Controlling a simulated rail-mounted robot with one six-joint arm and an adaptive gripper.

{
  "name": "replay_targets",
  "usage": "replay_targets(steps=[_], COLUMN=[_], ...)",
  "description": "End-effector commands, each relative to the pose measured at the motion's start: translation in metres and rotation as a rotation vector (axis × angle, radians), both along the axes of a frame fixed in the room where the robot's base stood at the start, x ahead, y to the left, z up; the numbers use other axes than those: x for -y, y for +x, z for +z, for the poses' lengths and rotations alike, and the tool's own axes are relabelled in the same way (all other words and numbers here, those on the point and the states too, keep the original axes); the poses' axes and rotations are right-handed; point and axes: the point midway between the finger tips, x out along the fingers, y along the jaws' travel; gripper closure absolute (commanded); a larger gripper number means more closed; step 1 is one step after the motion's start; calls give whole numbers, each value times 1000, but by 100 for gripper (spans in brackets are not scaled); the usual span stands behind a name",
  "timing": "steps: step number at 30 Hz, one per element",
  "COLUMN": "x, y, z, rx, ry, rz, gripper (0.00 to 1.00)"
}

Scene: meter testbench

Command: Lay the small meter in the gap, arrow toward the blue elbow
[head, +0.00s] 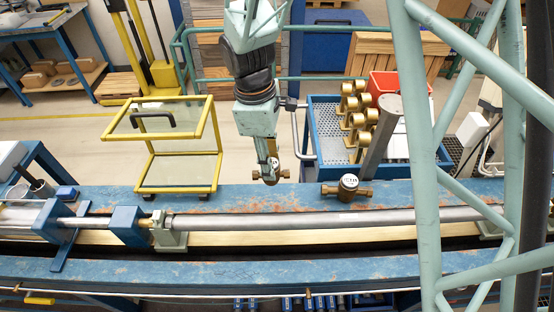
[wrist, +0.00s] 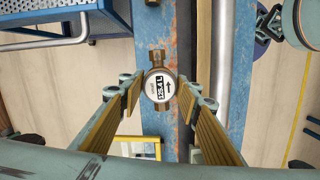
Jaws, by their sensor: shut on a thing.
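My gripper (head: 269,168) hangs over the back blue rail in the head view, shut on a small brass meter (head: 271,175). In the wrist view the small meter (wrist: 159,87) sits between the two fingertips. Its round white face is toward the camera, with a dark display and a black arrow, and its brass ends point up and down the picture. I cannot make out the gap or a blue elbow.
A long grey pipe (head: 320,220) runs along the bench in front, with blue blocks (head: 129,226) at its left. A yellow-framed cart (head: 180,170) stands behind left. A blue perforated tray (head: 322,140) with several brass parts stands behind right. Green bars cross the right.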

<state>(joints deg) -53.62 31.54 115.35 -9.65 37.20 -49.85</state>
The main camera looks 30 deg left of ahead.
Motion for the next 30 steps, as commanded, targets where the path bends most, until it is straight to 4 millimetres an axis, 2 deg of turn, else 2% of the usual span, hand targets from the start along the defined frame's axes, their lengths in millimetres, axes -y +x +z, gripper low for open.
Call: replay_targets(steps=[11, 30], x=[1, 0], y=[0, -1], z=[15, 55], rx=[-3, -1], ry=[6, 5], rz=[198, 814], gripper=[86, 86])
